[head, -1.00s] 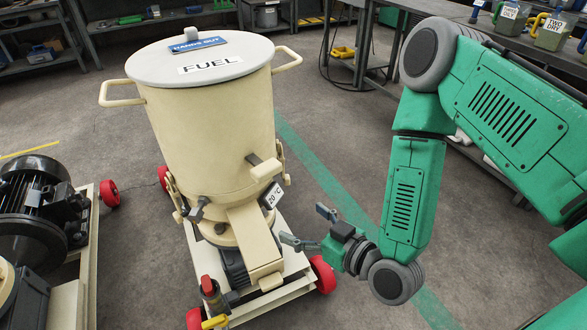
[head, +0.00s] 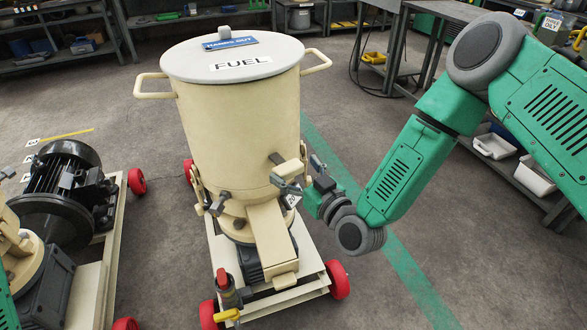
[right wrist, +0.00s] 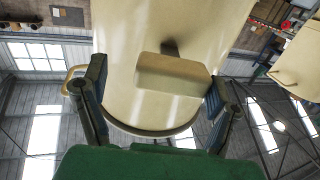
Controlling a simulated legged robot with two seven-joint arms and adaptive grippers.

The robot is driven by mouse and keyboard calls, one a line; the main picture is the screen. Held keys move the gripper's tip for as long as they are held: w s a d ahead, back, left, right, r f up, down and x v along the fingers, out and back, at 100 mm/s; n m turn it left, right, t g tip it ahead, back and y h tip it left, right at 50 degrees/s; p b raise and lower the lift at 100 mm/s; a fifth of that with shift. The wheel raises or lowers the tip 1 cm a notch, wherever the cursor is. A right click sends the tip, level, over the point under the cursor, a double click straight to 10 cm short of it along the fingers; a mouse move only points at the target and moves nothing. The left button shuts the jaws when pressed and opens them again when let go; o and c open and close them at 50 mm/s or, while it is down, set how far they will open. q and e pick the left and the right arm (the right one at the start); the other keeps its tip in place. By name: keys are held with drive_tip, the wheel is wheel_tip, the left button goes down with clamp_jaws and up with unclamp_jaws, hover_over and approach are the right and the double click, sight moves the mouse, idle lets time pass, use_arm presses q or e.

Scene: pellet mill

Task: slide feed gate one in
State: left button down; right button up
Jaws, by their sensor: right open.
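The cream fuel hopper (head: 238,125) stands upright on a wheeled frame. A cream block handle (head: 287,169) on a dark flat stem sticks out low on its right side; I take it for the feed gate, but no number is readable on it. My right gripper (head: 301,174) is open at this handle, one finger on each side in the head view. In the right wrist view the handle (right wrist: 172,78) lies between the spread fingers (right wrist: 157,93), with gaps on both sides. Whether a finger touches it is unclear. My left gripper is out of view.
A cream chute (head: 270,235) slopes down below the handle. A red and yellow valve (head: 228,290) stands at the frame's front. A black motor (head: 65,190) on another cart is at the left. Open floor (head: 440,260) lies to the right.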

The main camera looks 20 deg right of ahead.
drive_tip(key=shift+w+a+r, duration=0.1)
drive_tip(key=shift+w+a, duration=0.3)
drive_tip(key=shift+a, duration=0.7)
drive_tip(key=shift+d, duration=0.6)
drive_tip(key=c, duration=1.7)
drive_tip(key=b+x, duration=0.1)
drive_tip(key=x, duration=0.3)
drive_tip(key=shift+w+a, duration=0.15)
drive_tip(key=shift+a, duration=0.05)
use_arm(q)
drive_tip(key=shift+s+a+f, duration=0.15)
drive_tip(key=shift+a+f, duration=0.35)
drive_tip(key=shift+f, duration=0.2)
use_arm(e)
drive_tip(key=o, duration=1.7)
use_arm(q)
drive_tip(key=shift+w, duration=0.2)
use_arm(e)
drive_tip(key=shift+w, duration=0.2)
